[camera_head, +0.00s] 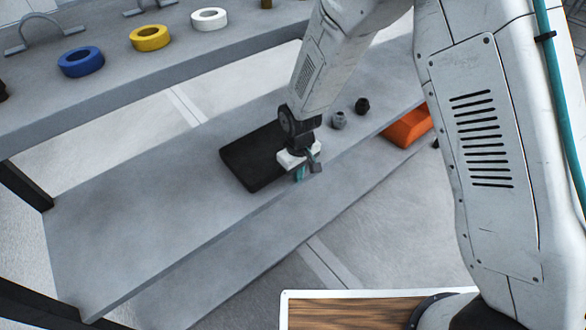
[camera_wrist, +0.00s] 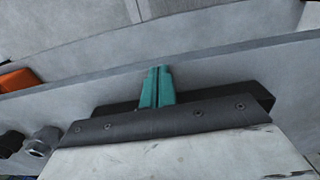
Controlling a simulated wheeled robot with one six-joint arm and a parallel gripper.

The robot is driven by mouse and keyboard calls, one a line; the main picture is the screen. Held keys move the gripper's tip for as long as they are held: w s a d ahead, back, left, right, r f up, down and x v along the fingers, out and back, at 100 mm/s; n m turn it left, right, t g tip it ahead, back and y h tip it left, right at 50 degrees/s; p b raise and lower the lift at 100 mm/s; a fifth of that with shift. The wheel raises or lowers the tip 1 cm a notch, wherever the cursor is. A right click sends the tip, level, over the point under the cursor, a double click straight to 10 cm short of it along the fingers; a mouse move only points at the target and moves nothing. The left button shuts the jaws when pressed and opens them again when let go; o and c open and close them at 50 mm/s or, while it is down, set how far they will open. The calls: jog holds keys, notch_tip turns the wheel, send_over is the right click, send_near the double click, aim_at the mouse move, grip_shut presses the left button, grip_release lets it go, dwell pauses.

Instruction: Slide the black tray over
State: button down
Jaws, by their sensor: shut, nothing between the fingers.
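The black tray (camera_head: 252,166) lies flat on the lower grey shelf in the head view. My gripper (camera_head: 301,174) is at the tray's right end, near the shelf's front edge, and its body hides part of that end. Its teal fingers are shut together with nothing between them, as the wrist view (camera_wrist: 156,88) also shows. Whether the fingertips touch the tray is hidden. In the wrist view, I cannot tell whether the dark shape behind the gripper's bolted strip is the tray.
A grey nut (camera_head: 339,120) and a dark nut (camera_head: 362,105) stand right of the tray, with an orange bin (camera_head: 408,128) beyond. The shelf (camera_head: 140,205) is clear left of the tray. Blue (camera_head: 81,61), yellow (camera_head: 150,37) and white (camera_head: 209,19) rings lie on the upper shelf.

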notch_tip(320, 180, up, 9)
jog(key=s+d+r+m, duration=0.7)
jog(key=s+d+r, duration=1.6)
jog(key=d+r, duration=0.1)
jog(key=w+a+f+n, duration=0.7)
jog(key=w+a+f, duration=1.5)
jog(key=a+f, duration=0.1)
jog(key=f, duration=0.3)
jog(key=w+a+f, duration=0.1)
jog(key=f, duration=0.2)
jog(key=w+a+f, duration=0.1)
jog(key=f, duration=0.2)
jog(key=shift+a+f, duration=0.15)
jog(key=shift+f, duration=0.2)
jog(key=shift+w+a, duration=0.35)
jog(key=shift+w, duration=0.1)
